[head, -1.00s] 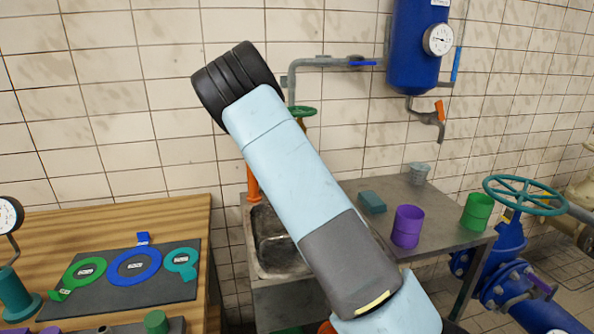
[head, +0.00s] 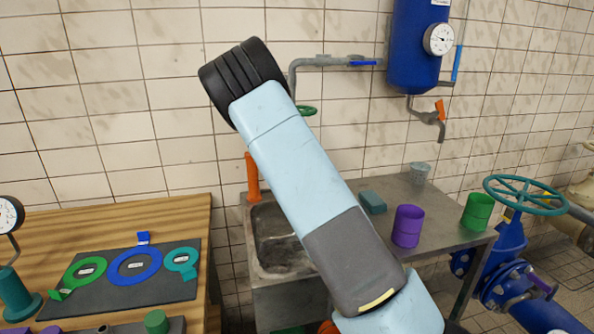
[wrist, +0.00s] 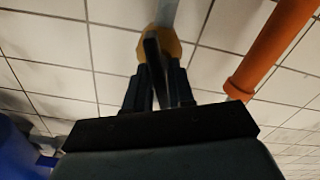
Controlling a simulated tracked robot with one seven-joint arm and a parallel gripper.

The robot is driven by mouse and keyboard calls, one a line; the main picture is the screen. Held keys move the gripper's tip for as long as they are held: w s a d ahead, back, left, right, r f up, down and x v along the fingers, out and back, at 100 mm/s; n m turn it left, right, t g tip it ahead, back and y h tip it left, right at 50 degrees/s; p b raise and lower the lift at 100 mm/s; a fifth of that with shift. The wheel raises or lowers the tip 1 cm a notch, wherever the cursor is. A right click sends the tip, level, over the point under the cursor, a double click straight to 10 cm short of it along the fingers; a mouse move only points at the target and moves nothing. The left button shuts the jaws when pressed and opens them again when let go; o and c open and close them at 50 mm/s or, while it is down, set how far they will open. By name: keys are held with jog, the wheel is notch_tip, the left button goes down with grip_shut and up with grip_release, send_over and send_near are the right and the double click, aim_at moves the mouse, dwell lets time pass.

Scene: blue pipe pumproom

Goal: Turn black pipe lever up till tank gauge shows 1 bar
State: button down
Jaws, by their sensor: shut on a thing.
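In the wrist view my gripper (wrist: 158,90) is shut on the black lever (wrist: 152,60), which sits between its two dark fingers. The lever's far end meets a brass-yellow valve body (wrist: 168,43) on a grey pipe (wrist: 167,14). In the head view my own arm hides the gripper and the black lever. The blue tank (head: 412,45) hangs on the tiled wall at upper right. Its round white gauge (head: 439,39) faces me, but its scale is too small to read.
An orange pipe (wrist: 272,45) runs close to the right of my gripper. A blue-handled pipe (head: 335,62) leads toward the tank. Below are a sink (head: 277,238) and cups on a metal table. A large teal handwheel (head: 525,195) stands at right.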

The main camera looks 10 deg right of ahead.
jog(key=shift+a, duration=0.15)
jog(key=c, duration=1.2)
grip_release()
jog(key=shift+o, duration=0.2)
jog(key=s, duration=1.3)
jog(key=shift+s, duration=0.4)
jog(key=s+d+r+m+g, duration=0.2)
jog(key=s+r+m+g, duration=0.45)
jog(key=s+r, duration=0.65)
jog(key=s+r+n+g, duration=0.1)
jog(key=s+r+g, duration=0.2)
jog(key=s, duration=0.8)
jog(key=s+a+r+n+g, duration=0.1)
jog(key=s+r+g, duration=0.1)
jog(key=s, duration=0.9)
jog(key=shift+a+r+g, duration=0.25)
jog(key=shift+r+g, duration=0.15)
jog(key=shift+g, duration=0.05)
